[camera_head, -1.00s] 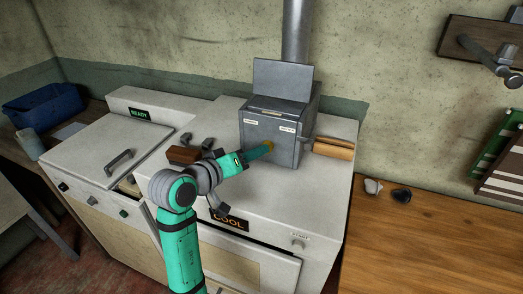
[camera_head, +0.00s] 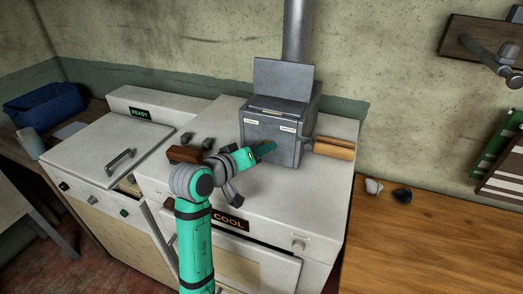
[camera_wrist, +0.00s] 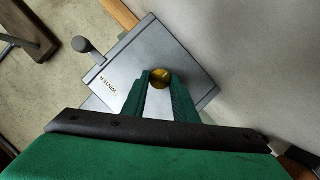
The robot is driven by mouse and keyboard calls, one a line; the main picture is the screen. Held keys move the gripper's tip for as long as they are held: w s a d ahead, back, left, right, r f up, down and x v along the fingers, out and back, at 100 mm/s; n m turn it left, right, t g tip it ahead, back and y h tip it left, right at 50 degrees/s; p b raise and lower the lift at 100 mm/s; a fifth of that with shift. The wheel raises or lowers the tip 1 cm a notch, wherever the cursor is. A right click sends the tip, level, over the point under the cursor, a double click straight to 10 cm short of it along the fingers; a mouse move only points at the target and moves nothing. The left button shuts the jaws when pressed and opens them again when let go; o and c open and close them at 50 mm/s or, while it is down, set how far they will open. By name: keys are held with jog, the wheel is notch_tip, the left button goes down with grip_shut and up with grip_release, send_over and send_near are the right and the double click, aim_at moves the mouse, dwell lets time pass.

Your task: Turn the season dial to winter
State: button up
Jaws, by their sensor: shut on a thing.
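The season dial is a round brass knob (camera_wrist: 159,74) on the front of a grey metal box (camera_head: 258,132). In the wrist view my gripper (camera_wrist: 160,86) has its two green fingers shut on the knob, one on each side. A label reading WINTER (camera_wrist: 108,84) shows on the box face, left of the knob in that view. In the head view my gripper (camera_head: 266,148) reaches the box front from the left and hides the dial. Two small pale labels sit on the box front, the right one (camera_head: 288,129) clear of my fingers. I cannot tell where the dial points.
The box stands on a white appliance with a COOL display (camera_head: 228,221). A brown block (camera_head: 183,154) lies left of my wrist. A wooden table (camera_head: 430,240) is at right.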

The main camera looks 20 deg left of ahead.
jog(key=m+y, duration=0.1)
jog(key=m, duration=0.1)
jog(key=shift+d+r+m+y, duration=0.15)
jog(key=shift+d+m+y, duration=0.1)
jog(key=shift+m+y, duration=0.15)
jog(key=m+y, duration=0.2)
jog(key=m, duration=0.1)
jog(key=shift+d, duration=0.2)
jog(key=m+y, duration=0.1)
jog(key=m, duration=0.1)
jog(key=m+y, duration=0.1)
jog(key=shift+d+m+y, duration=0.2)
jog(key=shift+m+y, duration=0.1)
jog(key=shift+m, duration=0.1)
jog(key=shift+d+f+m+t+y, duration=0.1)
jog(key=shift+f+m+t+y, duration=0.05)
jog(key=shift+m+y, duration=0.4)
jog(key=shift+f+m+t+y, duration=0.15)
jog(key=shift+m+y, duration=0.2)
jog(key=shift+m, duration=0.4)
jog(key=o, duration=1.1)
jog(key=shift+c, duration=0.2)
jog(key=shift+r, duration=0.1)
